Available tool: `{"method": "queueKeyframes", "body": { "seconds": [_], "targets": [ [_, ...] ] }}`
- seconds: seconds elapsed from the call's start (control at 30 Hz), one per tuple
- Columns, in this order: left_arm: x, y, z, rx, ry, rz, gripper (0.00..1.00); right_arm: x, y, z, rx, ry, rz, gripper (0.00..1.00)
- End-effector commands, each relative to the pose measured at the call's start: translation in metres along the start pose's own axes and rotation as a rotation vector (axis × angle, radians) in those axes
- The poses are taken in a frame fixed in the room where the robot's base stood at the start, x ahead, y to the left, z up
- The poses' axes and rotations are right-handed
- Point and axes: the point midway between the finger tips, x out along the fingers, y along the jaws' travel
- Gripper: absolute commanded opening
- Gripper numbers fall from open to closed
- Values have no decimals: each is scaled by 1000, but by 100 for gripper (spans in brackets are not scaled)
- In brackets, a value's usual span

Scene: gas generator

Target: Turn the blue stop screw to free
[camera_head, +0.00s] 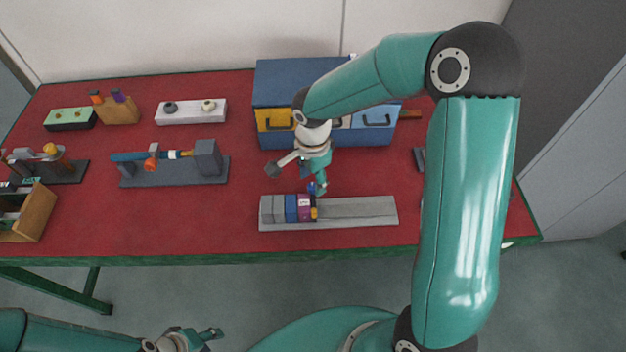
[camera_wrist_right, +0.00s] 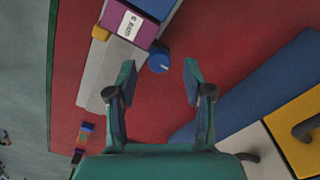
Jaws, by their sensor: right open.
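A grey rail (camera_head: 358,211) lies at the table's front, with grey, blue and purple blocks on its left part. The purple block (camera_head: 304,206) has a white label and also shows in the right wrist view (camera_wrist_right: 128,25). A round blue screw (camera_wrist_right: 160,58) sticks out of the purple block's side. My right gripper (camera_head: 318,186) is over the rail's back edge at this screw. In the right wrist view it is open (camera_wrist_right: 158,72), the screw's head just beyond and between its fingertips, apparently untouched. My left gripper (camera_head: 198,338) is low at the bottom edge, away from the table; its jaw gap is unclear.
A blue cabinet (camera_head: 285,88) with yellow and blue drawers stands behind my right gripper. A grey fixture (camera_head: 180,172) with a blue rod stands to the left. A wooden box (camera_head: 30,215) is at the far left. Red table surface is clear between the fixture and the rail.

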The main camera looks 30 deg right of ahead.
Motion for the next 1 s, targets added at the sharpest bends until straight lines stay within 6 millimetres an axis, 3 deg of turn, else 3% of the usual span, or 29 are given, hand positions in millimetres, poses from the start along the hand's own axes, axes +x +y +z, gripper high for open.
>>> {"method": "queueKeyframes", "body": {
  "seconds": [0.2,0.53,0.83,1.0],
  "targets": [
    [-2,1,0,0,0,0,40,19,0,0,0,0,1,51],
    [-2,1,0,0,0,0,40,21,0,0,0,0,-1,50],
    [-2,1,0,0,0,0,40,20,0,0,0,0,-1,0],
    [-2,0,0,0,0,0,40,21,0,-1,-4,1,-1,0]
  ]
}}
